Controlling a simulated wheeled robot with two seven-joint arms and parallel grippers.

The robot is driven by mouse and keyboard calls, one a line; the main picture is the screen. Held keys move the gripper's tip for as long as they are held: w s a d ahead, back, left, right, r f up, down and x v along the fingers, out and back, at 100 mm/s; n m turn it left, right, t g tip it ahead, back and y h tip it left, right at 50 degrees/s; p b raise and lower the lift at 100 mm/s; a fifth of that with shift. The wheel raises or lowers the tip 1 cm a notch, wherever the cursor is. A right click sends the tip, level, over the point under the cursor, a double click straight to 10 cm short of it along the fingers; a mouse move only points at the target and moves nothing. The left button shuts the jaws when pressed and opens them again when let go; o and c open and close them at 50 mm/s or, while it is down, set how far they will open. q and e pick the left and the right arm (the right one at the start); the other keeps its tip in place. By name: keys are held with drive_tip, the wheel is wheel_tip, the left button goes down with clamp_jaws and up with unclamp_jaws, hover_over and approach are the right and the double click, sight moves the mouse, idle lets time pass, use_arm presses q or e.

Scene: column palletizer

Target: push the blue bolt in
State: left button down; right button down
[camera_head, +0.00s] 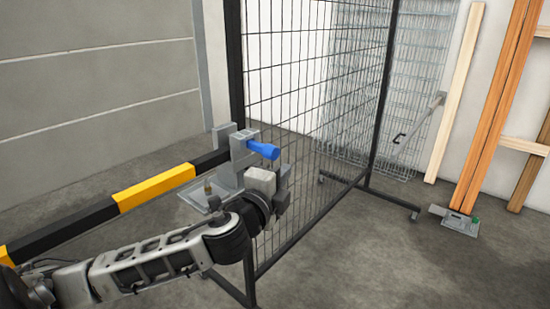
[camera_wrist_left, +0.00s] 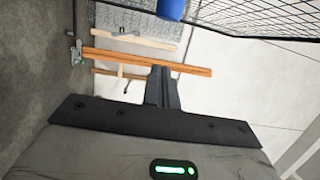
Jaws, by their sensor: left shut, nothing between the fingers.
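The blue bolt (camera_head: 264,149) sticks out to the right from a grey metal latch block (camera_head: 241,142) at the end of the barrier, beside the mesh panel. Its blue end also shows at the top edge of the left wrist view (camera_wrist_left: 171,8), cut off by the frame. My left gripper (camera_head: 284,178) is just below and to the right of the bolt, apart from it. Its fingers (camera_wrist_left: 162,86) are shut and empty. My right gripper is not in view.
A black and yellow barrier bar (camera_head: 152,189) runs left from the latch. A black-framed mesh panel (camera_head: 335,100) stands close behind my gripper. Wooden planks (camera_head: 495,110) lean on the right wall. Bare floor (camera_head: 400,255) lies at the front right.

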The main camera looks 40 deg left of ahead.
sight(257, 147)
use_arm(q)
drive_tip(key=w+a, duration=0.4)
drive_tip(key=shift+a+p, duration=0.35)
drive_tip(key=shift+p, duration=0.05)
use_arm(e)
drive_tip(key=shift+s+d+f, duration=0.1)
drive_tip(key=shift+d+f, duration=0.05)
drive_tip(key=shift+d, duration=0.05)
use_arm(q)
drive_tip(key=shift+w, duration=0.15)
